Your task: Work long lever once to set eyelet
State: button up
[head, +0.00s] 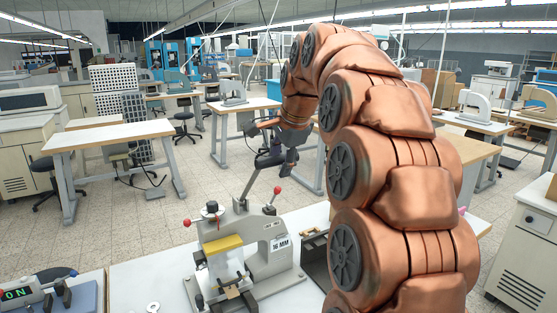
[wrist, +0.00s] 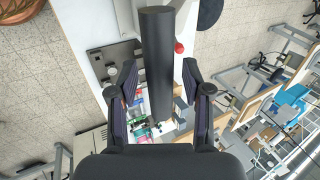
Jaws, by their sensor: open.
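The grey press (head: 267,240), labelled 16 MM, stands on the white bench. Its long lever (head: 250,183) slants up from the press head to a thick dark grip (head: 268,159). My gripper (head: 272,146) is at the grip's upper part in the head view. In the wrist view the dark grip (wrist: 157,60) runs between the two spread fingers of my gripper (wrist: 159,85), with gaps visible on both sides. The fingers are open and not closed on it. The eyelet cannot be made out.
A yellow block (head: 223,244) sits at the press front. Red-knobbed short handles (head: 277,190) stick out near the lever. A small ring (head: 153,307) and a device with a green display (head: 22,293) are at left. A dark tray (head: 317,262) stands right of the press.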

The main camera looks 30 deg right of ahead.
jog(key=c, duration=0.9)
jog(key=s+f+b, duration=0.4)
jog(key=f+b, duration=0.3)
jog(key=f, duration=0.4)
jog(key=s+f+b, duration=0.3)
jog(key=f+b, duration=0.4)
jog(key=f, duration=0.5)
jog(key=shift+s+a+b, duration=0.3)
jog(key=shift+s+a, duration=0.05)
jog(key=shift+s, duration=0.05)
dwell(0.6)
dwell(0.3)
